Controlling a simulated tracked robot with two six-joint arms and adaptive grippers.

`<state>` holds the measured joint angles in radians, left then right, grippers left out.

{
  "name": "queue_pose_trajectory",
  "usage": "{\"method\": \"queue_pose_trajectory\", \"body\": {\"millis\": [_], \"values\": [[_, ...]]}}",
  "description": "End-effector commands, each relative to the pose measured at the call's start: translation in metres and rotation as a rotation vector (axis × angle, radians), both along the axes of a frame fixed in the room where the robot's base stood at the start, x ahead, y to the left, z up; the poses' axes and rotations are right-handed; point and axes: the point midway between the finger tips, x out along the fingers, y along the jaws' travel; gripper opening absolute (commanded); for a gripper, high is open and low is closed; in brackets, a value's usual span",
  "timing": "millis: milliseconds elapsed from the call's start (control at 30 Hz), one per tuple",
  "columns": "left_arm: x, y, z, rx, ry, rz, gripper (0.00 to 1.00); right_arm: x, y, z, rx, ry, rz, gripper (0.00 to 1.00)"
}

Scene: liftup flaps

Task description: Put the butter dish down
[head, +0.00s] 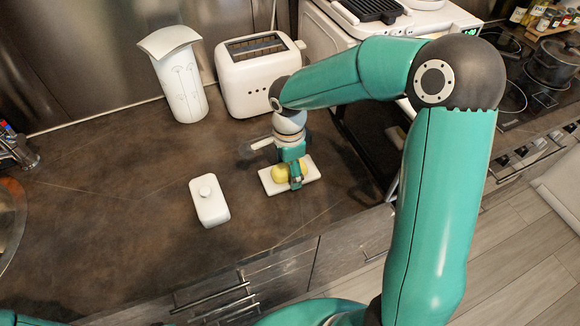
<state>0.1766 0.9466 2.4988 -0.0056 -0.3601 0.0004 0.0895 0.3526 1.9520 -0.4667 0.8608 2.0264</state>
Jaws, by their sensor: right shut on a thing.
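The butter dish (311,174) is a white rectangular tray with a rounded yellow lump (279,173) on it. It is at the middle of the brown counter, near the front edge. My right gripper (295,176) reaches down over it from above and is shut on it; the exact contact is partly hidden by the teal finger. I cannot tell whether the tray touches the counter. A white lid-like box with a round knob (210,208) stands on the counter to the left, apart from the tray. My left gripper is out of view.
A white toaster (257,82) and a tall white container (181,90) stand at the back by the wall. A white appliance (322,50) is behind my right arm. A stove with a pot (554,64) is at right. The counter (110,190) at left is clear.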

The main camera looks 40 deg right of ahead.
Motion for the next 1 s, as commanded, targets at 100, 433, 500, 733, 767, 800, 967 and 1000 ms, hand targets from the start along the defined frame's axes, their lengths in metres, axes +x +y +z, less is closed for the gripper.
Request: {"method": "queue_pose_trajectory", "body": {"millis": [100,433,500,733,767,800,967,1000], "values": [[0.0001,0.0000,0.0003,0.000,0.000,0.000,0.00,0.0004,-0.0003,-0.0015,-0.001,-0.003,0.000,0.21],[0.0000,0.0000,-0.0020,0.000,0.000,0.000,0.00,0.0002,0.0002,-0.0032,0.000,-0.001,0.000,0.89],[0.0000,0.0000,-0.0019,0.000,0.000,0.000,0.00,0.0002,0.0002,-0.0031,0.000,-0.001,0.000,1.00],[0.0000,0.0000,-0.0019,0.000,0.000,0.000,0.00,0.0001,0.0001,-0.0031,0.000,-0.001,0.000,1.00],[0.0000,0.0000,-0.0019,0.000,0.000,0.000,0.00,0.0001,0.0001,-0.0031,0.000,-0.001,0.000,1.00],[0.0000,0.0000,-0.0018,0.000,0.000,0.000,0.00,0.0001,0.0001,-0.0030,0.000,-0.001,0.000,1.00],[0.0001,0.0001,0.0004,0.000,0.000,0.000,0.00,0.0005,-0.0001,0.0017,-0.001,-0.003,-0.001,1.00],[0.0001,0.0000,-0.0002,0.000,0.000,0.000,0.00,0.0009,-0.0001,0.0051,0.000,-0.004,-0.001,1.00]]}}
